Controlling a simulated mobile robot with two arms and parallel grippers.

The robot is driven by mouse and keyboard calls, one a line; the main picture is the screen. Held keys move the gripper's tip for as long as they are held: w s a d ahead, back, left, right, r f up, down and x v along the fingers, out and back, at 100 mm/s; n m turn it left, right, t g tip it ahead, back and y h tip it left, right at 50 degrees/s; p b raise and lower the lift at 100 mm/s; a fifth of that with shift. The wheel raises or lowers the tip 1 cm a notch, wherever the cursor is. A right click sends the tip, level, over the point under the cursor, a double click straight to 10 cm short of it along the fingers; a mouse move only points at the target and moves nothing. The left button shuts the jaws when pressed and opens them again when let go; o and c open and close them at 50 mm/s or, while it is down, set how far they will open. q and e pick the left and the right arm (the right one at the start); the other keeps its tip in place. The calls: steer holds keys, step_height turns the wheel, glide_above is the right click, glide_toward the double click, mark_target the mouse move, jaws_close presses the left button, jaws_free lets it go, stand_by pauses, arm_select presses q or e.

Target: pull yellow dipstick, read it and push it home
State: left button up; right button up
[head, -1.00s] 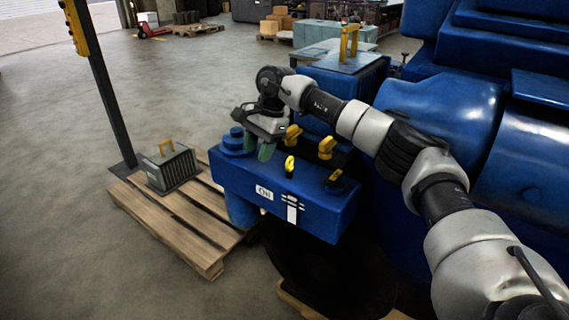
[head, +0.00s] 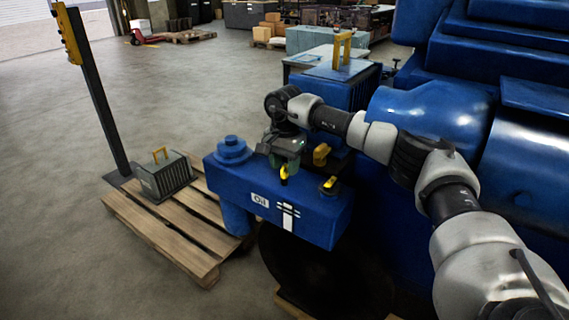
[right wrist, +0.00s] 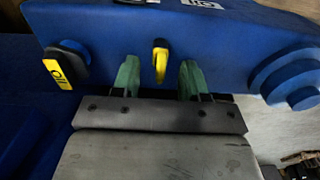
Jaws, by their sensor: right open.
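The yellow dipstick handle (head: 284,173) stands on top of the blue oil tank (head: 325,230). It also shows in the right wrist view (right wrist: 160,60), upright and roughly centred between the green fingertips. My right gripper (head: 285,160) is open, with one finger (right wrist: 127,76) on each side of the handle. I see gaps between the handle and both fingers; whether the handle is between the tips or just beyond them is hard to tell. The dipstick's rod is hidden in the tank. My left gripper is not in view.
A black-and-yellow oil cap (head: 330,185) sits right of the dipstick, a round blue cap (head: 231,148) left of it. A yellow handle (head: 321,154) stands behind. A white marked plate (head: 288,217) is on the tank front. A pallet (head: 175,240) lies left.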

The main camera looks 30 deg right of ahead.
steer(key=shift+f, duration=0.3)
jaws_close()
step_height(320, 180, up, 11)
steer(key=p, duration=0.6)
steer(key=shift+f, duration=0.15)
jaws_free()
step_height(320, 180, up, 11)
steer(key=b, duration=0.1)
glide_above(284, 164)
steer(key=shift+s+f, duration=0.1)
